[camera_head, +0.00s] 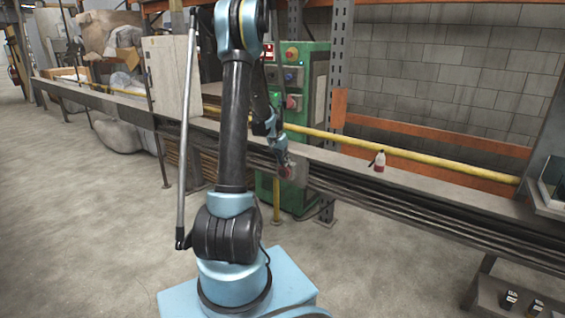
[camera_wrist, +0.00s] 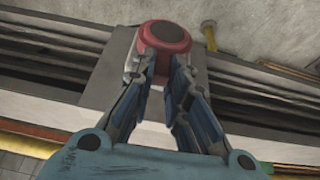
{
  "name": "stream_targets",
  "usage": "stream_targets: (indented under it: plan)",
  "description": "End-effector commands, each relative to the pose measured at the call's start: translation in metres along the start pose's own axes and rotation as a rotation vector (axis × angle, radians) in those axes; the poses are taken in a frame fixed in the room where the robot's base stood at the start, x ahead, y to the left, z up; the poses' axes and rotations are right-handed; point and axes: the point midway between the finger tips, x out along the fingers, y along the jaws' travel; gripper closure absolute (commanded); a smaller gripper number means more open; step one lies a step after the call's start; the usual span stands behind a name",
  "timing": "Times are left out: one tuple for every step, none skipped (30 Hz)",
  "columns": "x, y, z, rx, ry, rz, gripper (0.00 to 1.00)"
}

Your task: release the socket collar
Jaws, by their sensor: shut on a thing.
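The socket collar appears to be the red round piece (camera_wrist: 165,36) at the top middle of the wrist view, with a grey plate (camera_wrist: 196,98) around and behind it. My gripper (camera_wrist: 164,62) has both fingers converging on the red piece, shut on it. In the head view my gripper (camera_head: 283,160) is small, beside the shelf edge in front of the green cabinet. A reddish part (camera_head: 287,172) shows at its tips there. The fingers cover part of the collar's near side, and its inner fit is hidden.
A green cabinet (camera_head: 317,100) with buttons stands behind my arm. A yellow rail (camera_head: 430,160) runs along the long shelf (camera_head: 345,163). A small red and white bottle (camera_head: 379,163) stands on the shelf to the right.

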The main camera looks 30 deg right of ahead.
Motion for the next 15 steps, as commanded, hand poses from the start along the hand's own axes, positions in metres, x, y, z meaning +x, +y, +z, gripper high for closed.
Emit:
stream_targets:
  plan:
    - [-0.0002,-0.0012,0.0002,-0.001,0.0,-0.002,0.81]
    - [-0.0002,-0.0013,0.0002,-0.001,0.0,-0.002,0.74]
    - [-0.0002,-0.0012,0.0002,-0.001,0.0,-0.002,0.65]
    - [-0.0002,-0.0012,0.0002,-0.001,0.0,-0.002,0.65]
    - [-0.0002,-0.0011,0.0001,-0.001,0.0,-0.002,0.65]
    - [-0.0002,-0.0011,0.0001,-0.001,0.0,-0.002,0.65]
    - [-0.0002,-0.001,0.0001,-0.001,0.0,-0.002,0.65]
    - [-0.0002,-0.001,0.0001,-0.001,0.0,-0.002,0.65]
    - [-0.0002,-0.0009,0.0001,-0.001,0.0,-0.002,0.65]
    - [-0.0002,-0.0009,0.0001,-0.001,0.0,-0.002,0.65]
    - [-0.0002,-0.0009,0.0001,-0.001,0.0,-0.002,0.65]
    - [-0.0003,-0.0009,0.0001,-0.001,0.0,-0.002,0.65]
    - [-0.0006,-0.0009,0.0001,-0.001,0.0,-0.002,0.65]
    - [-0.0012,-0.0008,0.0001,-0.001,0.0,-0.002,0.65]
    - [-0.0026,-0.0008,0.0001,-0.001,0.0,-0.002,0.65]
